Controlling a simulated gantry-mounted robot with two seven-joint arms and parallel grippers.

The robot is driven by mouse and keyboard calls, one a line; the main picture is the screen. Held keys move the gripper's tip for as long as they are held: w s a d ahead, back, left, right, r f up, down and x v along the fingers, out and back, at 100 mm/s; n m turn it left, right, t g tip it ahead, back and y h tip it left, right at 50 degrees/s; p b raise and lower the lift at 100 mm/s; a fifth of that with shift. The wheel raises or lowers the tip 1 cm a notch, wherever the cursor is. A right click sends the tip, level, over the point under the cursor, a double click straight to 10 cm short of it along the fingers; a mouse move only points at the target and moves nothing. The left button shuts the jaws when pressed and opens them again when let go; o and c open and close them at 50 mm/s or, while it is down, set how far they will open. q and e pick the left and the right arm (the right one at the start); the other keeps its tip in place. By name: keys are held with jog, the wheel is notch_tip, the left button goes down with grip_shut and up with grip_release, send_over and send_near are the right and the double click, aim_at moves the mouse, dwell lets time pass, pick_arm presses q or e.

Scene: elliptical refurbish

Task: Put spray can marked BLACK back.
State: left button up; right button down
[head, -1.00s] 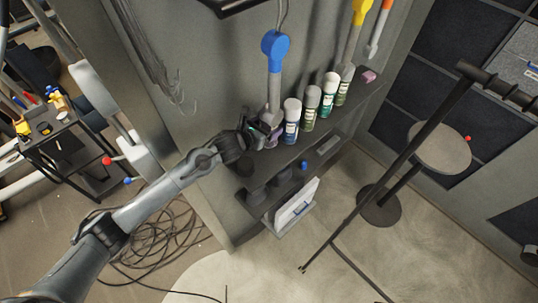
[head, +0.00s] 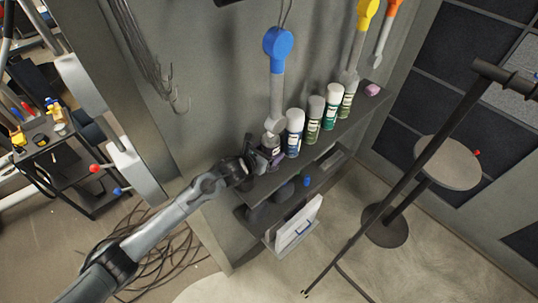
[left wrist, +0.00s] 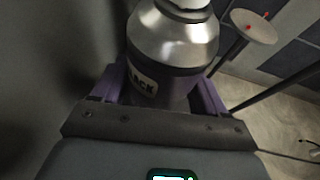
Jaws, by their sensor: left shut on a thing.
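The spray can marked BLACK (left wrist: 172,50) fills the middle of the left wrist view, dark with a silvery shoulder and a label ending in "ACK". In the head view the can (head: 271,147) is at the left end of the row on the upper shelf (head: 258,186). My left gripper (head: 258,157) is shut on it, with purple fingers on both sides of the can in the left wrist view (left wrist: 160,92). The can looks upright. Whether its base touches the shelf is hidden. My right gripper is not in view.
Several spray cans, such as the blue-banded one (head: 293,133), stand to the right on the same shelf. A blue-headed tool (head: 277,75) hangs on the wall just above the gripper. A lower shelf holds dark items. A black stand (head: 385,222) is at right.

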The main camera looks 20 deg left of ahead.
pick_arm(q)
jog(key=shift+f, duration=0.1)
jog(key=shift+f, duration=0.15)
jog(key=o, duration=1.7)
jog(key=shift+c, duration=0.2)
